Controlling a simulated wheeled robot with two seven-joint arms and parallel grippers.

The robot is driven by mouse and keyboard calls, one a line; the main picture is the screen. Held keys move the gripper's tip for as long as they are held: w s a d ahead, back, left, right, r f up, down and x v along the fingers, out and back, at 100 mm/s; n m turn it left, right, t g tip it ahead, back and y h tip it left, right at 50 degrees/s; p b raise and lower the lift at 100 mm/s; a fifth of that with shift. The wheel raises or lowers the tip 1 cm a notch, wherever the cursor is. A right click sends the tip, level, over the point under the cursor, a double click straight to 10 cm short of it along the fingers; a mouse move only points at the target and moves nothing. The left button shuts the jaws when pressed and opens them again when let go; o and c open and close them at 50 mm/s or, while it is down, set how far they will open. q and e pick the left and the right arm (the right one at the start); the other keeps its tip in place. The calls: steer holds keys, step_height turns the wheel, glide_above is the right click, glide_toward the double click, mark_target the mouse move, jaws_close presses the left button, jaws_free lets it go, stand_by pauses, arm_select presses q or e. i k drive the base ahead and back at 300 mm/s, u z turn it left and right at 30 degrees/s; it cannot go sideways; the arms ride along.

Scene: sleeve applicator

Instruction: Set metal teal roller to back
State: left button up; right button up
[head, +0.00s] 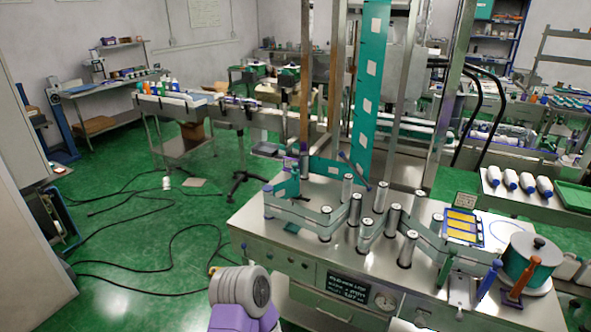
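A metal-topped machine table (290,238) stands ahead, carrying several upright metal rollers, among them one at the front left (325,222) and one near the middle (364,235). A pale teal band (290,212) runs around rollers at the left, and another (425,240) passes rollers at the right. I cannot tell which roller is the metal teal one. A teal roll with a grey lid (530,262) sits at the table's right end. A grey and purple part of my arm rises at the bottom left of centre. Neither gripper shows.
An orange-handled lever (522,275) and a blue lever (489,281) stand at the right front. A tall teal strip (368,90) rises behind the rollers. A side table with white bottles (527,183) is at right. Cables (130,268) lie on the green floor at left.

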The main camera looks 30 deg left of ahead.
mark_target(294, 172)
steer(key=k, duration=0.65)
steer(key=u, duration=1)
steer(key=i, duration=2)
steer(key=z, duration=0.95)
